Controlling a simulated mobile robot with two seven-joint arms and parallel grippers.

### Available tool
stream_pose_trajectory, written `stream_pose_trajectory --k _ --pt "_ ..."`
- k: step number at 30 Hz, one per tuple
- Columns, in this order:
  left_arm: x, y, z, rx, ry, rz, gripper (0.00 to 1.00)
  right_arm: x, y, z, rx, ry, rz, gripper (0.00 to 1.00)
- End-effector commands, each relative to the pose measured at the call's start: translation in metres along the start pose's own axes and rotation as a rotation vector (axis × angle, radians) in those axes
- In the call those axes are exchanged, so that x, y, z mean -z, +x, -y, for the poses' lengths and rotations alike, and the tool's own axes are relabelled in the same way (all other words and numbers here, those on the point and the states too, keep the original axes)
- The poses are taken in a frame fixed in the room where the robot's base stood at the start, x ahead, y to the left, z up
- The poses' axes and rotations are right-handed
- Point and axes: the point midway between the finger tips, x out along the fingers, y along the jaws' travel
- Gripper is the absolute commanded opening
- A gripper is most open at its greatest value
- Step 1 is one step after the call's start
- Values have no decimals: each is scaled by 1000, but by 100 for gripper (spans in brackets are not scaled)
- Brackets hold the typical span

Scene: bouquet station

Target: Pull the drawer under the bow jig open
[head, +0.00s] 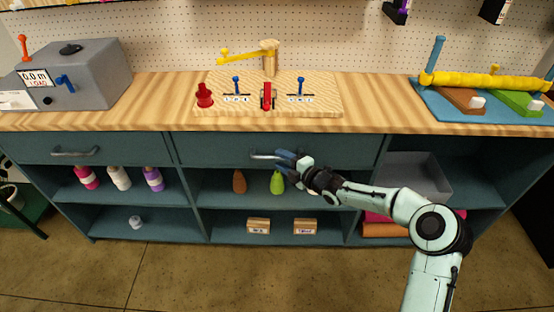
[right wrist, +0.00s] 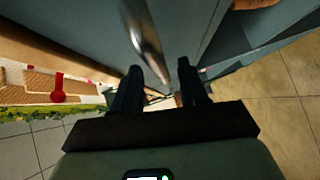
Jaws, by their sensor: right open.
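The bow jig (head: 322,104) is a pale wooden board with a red lever, blue-knobbed levers and a yellow arm, on the worktop in the head view. Below it is a wide teal drawer (head: 215,150), its front looking flush with the cabinet. Its silver bar handle (head: 262,155) shows left of my right gripper (head: 284,161), whose hand hides the handle's right end. In the right wrist view, the handle (right wrist: 147,42) runs toward the space between the open fingers of my right gripper (right wrist: 158,84). Contact cannot be told. My left gripper is out of view.
Another drawer (head: 95,148) with a handle is at the left. A grey bin (head: 415,172) stands at right. The floor (head: 200,280) in front is clear.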

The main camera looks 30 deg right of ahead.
Motion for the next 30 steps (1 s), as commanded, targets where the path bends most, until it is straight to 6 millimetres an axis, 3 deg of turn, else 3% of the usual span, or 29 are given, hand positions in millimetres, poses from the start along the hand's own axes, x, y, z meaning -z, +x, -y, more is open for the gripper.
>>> stream_pose_trajectory --k 6,16,17,18,21,30 --pt "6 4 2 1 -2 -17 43 0 24 0 -1 1 -2 43" --pt "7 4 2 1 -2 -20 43 0 27 0 1 1 0 43" --pt "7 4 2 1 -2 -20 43 0 27 0 1 1 0 40" --pt "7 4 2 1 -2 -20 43 0 27 0 1 1 0 27" --pt "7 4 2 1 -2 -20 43 0 27 0 1 1 0 0" --pt "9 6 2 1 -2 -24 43 2 25 1 1 -2 -1 0"
